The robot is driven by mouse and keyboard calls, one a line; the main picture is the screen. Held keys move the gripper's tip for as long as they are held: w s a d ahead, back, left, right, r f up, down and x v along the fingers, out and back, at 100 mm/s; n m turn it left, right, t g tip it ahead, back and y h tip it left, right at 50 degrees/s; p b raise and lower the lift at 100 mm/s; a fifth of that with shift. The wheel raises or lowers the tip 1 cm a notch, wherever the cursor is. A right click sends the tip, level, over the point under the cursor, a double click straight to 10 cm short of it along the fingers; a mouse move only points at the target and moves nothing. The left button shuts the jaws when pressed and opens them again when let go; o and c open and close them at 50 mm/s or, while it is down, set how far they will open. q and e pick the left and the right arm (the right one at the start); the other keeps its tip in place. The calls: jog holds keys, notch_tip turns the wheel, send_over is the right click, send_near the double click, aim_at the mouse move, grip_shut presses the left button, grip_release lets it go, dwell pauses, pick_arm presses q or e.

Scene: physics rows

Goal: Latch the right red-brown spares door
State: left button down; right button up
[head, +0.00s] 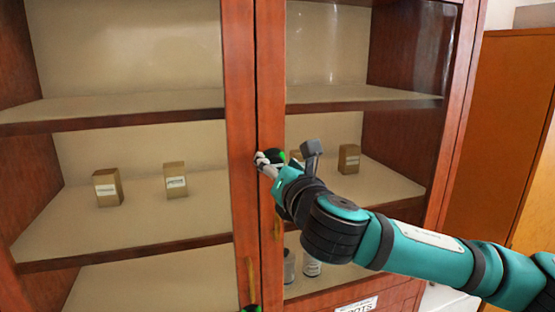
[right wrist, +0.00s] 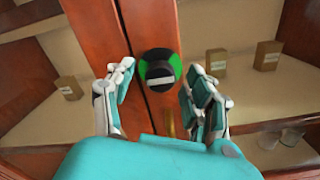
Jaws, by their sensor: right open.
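The right red-brown door (head: 270,70) is glazed, and its frame edge meets the left door (head: 238,120) at the middle of the cabinet. It looks shut or nearly so. A round black latch knob (right wrist: 160,70) with green on its plate sits on the door frame; a pale bar lies roughly level across it. In the head view, the knob (head: 279,156) is partly hidden by my right gripper (head: 266,161). In the right wrist view, that gripper (right wrist: 158,98) is open, with fingers on either side of the knob, apparently not touching it. My left gripper is out of view.
A brass handle (head: 277,228) is below the knob; another (head: 250,280) is on the left door. Small boxes (head: 175,180) and jars (head: 311,263) stand on shelves behind the glass. An orange-brown cabinet (head: 500,130) stands at the right.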

grip_shut()
dwell(0.4)
jog(key=shift+f, duration=0.1)
jog(key=m+b, duration=0.2)
jog(key=m, duration=0.1)
jog(key=shift+f+m, duration=0.1)
jog(key=shift+m, duration=0.3)
jog(key=m+b, duration=0.2)
jog(key=m, duration=0.2)
jog(key=shift+m, duration=0.3)
jog(key=m+b, duration=0.1)
jog(key=m, duration=0.4)
jog(key=shift+m+b, duration=0.6)
jog(key=shift+m, duration=1.6)
